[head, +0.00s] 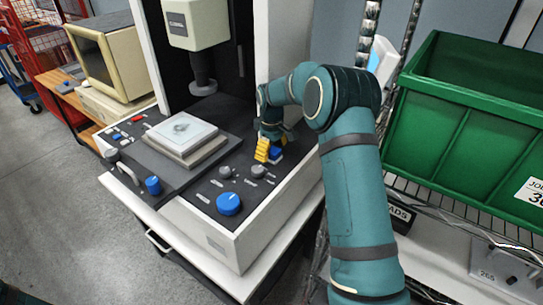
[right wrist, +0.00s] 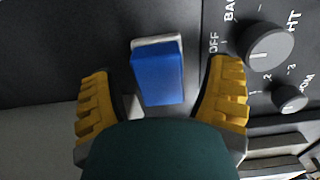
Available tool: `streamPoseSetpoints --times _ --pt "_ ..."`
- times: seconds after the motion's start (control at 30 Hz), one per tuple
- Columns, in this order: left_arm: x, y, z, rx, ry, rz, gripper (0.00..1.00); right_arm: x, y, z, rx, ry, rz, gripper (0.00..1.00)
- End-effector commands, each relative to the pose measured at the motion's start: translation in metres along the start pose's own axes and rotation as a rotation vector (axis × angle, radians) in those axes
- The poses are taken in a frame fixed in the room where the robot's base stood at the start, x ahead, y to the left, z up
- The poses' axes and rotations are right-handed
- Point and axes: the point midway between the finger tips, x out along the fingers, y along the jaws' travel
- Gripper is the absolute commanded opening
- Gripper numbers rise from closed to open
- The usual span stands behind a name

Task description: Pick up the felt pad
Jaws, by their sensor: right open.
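A blue block with a pale grey-white edge, which looks like the felt pad (right wrist: 158,76), lies on the dark panel of the measuring machine. It also shows in the head view (head: 276,154), partly hidden by my right gripper (head: 270,149). In the right wrist view, the yellow fingers of my right gripper (right wrist: 160,72) are spread wide, one on each side of the block, with a gap on both sides. The gripper is open and empty. I cannot tell how high the fingertips are above the panel. My left gripper is not in view.
Knobs (right wrist: 270,45) stand on the panel close to the right finger. A large blue knob (head: 228,204) sits nearer the front. The stage plate (head: 181,133) and machine head (head: 203,86) are to the left. A green bin (head: 475,125) on a rack stands right of my arm.

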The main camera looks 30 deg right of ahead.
Motion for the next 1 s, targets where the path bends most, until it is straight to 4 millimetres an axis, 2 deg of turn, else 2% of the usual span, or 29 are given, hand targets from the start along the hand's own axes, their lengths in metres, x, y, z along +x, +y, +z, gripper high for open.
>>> streamPoseSetpoints --times 0.2,0.23,0.27,0.4,0.43,0.57,0.6,0.87,1.0 --pt "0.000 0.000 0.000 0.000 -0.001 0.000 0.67 0.001 0.000 0.000 0.000 0.001 0.001 0.78" --pt "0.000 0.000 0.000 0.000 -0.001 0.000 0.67 0.001 0.000 0.000 0.000 0.001 0.001 0.71" --pt "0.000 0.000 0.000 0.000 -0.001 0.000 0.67 0.001 0.000 0.000 0.000 0.001 0.001 0.61" --pt "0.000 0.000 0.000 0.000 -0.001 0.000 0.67 0.000 0.000 0.000 0.000 0.001 0.001 0.12" --pt "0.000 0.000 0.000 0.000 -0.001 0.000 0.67 0.000 0.000 0.000 0.000 0.001 0.001 0.06" --pt "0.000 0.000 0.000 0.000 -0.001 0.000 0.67 0.001 0.000 0.000 0.000 0.001 0.001 0.06" --pt "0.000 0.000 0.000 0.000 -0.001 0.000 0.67 0.000 0.000 0.000 0.000 0.001 0.001 0.00" --pt "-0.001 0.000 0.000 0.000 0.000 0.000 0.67 -0.001 0.000 0.000 0.000 0.001 0.001 0.00" --pt "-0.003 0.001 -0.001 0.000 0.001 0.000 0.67 -0.010 0.000 -0.001 0.000 0.003 0.002 0.00"
